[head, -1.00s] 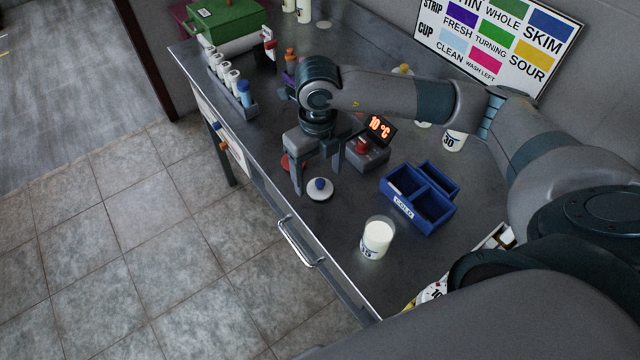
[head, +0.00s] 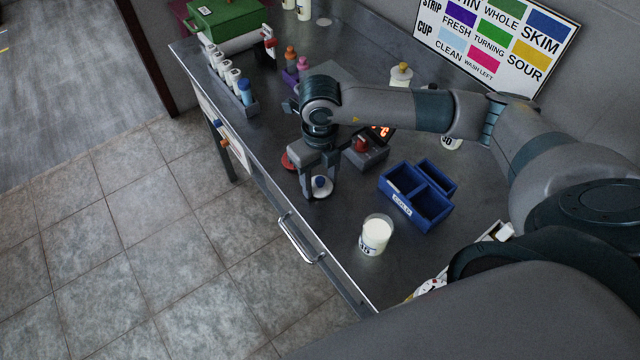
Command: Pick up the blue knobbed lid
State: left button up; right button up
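The blue knobbed lid (head: 321,188) is a small white disc with a blue knob, lying on the grey metal bench near its front edge. My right gripper (head: 319,190) points down over it, with one finger on each side of the knob. The fingers stand apart and a gap shows between them and the knob. They partly cover the disc's rim. Whether the fingertips touch the disc or bench cannot be told. My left gripper is not in view.
A rack of bottles (head: 240,92) stands farther left.

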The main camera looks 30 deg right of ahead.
aim_at(320, 179)
jog(key=shift+r, duration=0.1)
dwell(0.3)
